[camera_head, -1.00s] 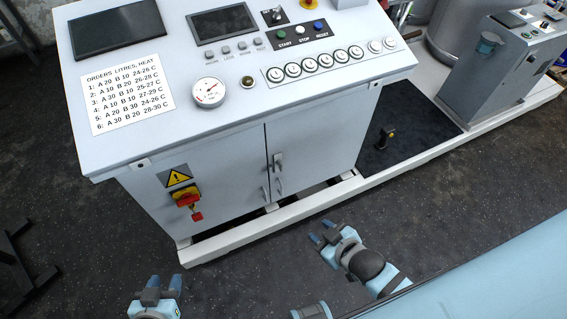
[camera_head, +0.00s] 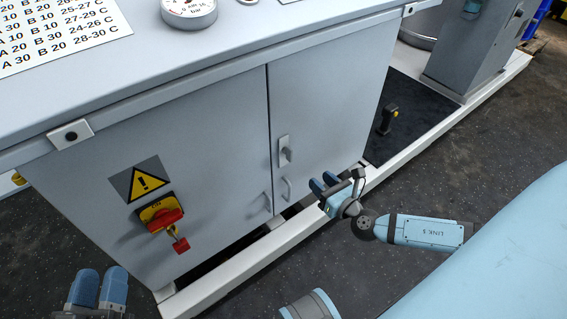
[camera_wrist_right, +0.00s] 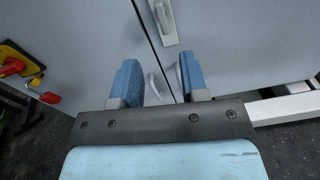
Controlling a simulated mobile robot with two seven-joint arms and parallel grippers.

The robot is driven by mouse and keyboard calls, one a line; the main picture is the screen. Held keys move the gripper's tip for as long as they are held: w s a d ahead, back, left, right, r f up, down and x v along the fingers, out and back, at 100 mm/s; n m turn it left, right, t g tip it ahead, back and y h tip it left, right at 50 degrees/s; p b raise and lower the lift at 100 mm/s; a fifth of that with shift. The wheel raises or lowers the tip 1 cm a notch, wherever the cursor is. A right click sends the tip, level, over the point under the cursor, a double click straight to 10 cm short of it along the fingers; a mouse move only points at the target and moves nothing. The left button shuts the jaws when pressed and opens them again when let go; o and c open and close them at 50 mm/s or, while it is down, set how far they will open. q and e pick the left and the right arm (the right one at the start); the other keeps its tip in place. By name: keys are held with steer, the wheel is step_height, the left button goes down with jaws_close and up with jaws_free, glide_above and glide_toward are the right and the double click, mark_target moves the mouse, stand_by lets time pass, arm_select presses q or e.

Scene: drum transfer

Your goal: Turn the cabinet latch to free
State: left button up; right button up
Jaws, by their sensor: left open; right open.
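The cabinet latch (camera_head: 285,150) is a small grey handle on a plate on the right door, near the seam between the two doors. It also shows in the right wrist view (camera_wrist_right: 165,22), at the top, beyond my fingers. My right gripper (camera_head: 325,185) is open and empty, in front of the right door, lower and to the right of the latch and apart from it. In the right wrist view its two blue fingers (camera_wrist_right: 157,82) stand apart with a door handle between them in the picture. My left gripper (camera_head: 98,288) is open at the lower left, low in front of the cabinet.
Two door handles (camera_head: 287,189) sit below the latch. A white base rail (camera_head: 240,268) runs along the floor. A black pedal-like stand (camera_head: 387,119) is at the right.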

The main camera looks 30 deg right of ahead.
mark_target(292, 153)
arm_select(q)
steer(key=f+b, duration=0.1)
steer(key=f+g+b, duration=0.1)
steer(key=f, duration=0.1)
steer(key=shift+w+d+f+b, duration=0.1)
steer(key=shift+w+d+b, duration=0.1)
steer(key=shift+b, duration=0.1)
arm_select(e)
steer(key=shift+n, duration=0.7)
steer(key=w, duration=1.4)
steer(key=shift+w+a+f, duration=0.2)
steer(key=shift+w+a, duration=0.1)
steer(key=shift+a, duration=0.05)
jaws_close()
arm_select(q)
steer(key=shift+f, duration=0.1)
